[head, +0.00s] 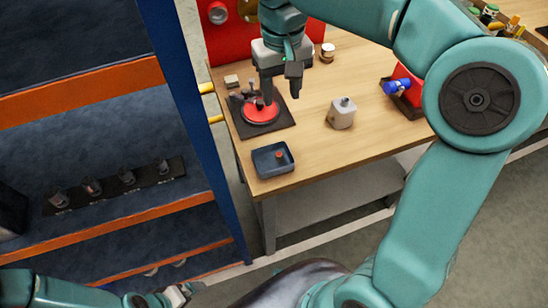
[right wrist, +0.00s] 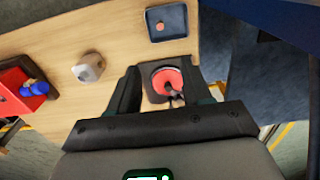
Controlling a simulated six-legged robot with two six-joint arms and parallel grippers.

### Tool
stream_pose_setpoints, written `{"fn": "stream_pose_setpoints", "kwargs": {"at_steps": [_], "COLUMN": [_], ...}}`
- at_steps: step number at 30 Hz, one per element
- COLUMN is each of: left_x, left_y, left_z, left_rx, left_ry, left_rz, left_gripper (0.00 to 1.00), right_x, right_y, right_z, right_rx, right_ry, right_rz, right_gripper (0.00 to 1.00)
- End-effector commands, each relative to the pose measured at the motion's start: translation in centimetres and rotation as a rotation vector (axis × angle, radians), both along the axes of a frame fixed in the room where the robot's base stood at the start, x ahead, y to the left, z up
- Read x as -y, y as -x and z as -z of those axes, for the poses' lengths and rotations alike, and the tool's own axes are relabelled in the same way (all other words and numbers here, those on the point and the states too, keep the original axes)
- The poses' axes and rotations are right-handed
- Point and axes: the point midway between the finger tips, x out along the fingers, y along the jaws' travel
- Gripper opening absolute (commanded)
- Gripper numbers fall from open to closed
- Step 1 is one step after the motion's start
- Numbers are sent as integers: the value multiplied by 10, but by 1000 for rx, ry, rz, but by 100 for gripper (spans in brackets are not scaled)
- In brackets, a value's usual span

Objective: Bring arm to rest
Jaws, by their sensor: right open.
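My right arm reaches in from the right in the head view. Its gripper (head: 281,98) points down over the workbench (head: 310,130), in front of a red round disc (head: 262,111) on a dark square plate. In the right wrist view the two fingers of the gripper (right wrist: 160,80) stand apart, with the red disc (right wrist: 167,82) seen between them and nothing held. Whether the fingers touch the plate I cannot tell. My left arm lies low at the bottom left of the head view. Its end (head: 178,293) is small and partly cut off.
A blue tray (head: 262,172) with a small reddish piece sits at the bench's front corner. A grey-white block (head: 341,114) and a blue part in a red holder (head: 400,86) stand to the right. A blue-and-orange shelf rack (head: 80,92) stands left.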

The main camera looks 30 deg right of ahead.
Motion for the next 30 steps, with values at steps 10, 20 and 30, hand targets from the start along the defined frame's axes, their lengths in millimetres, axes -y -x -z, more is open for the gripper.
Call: {"fn": "stream_pose_setpoints", "kwargs": {"at_steps": [10, 20, 30], "left_x": [0, 0, 0], "left_y": [0, 0, 0], "left_z": [-3, -3, -3], "left_rx": [0, 0, 0], "left_ry": [0, 0, 0], "left_rz": [0, 0, 0], "left_gripper": [100, 100, 100], "right_x": [0, 0, 0], "right_y": [0, 0, 2], "right_z": [-25, -24, -24], "right_rx": [-1, -1, -1], "right_ry": [0, 0, 0], "right_rz": [0, 1, 1], "right_gripper": [49, 49, 49]}}
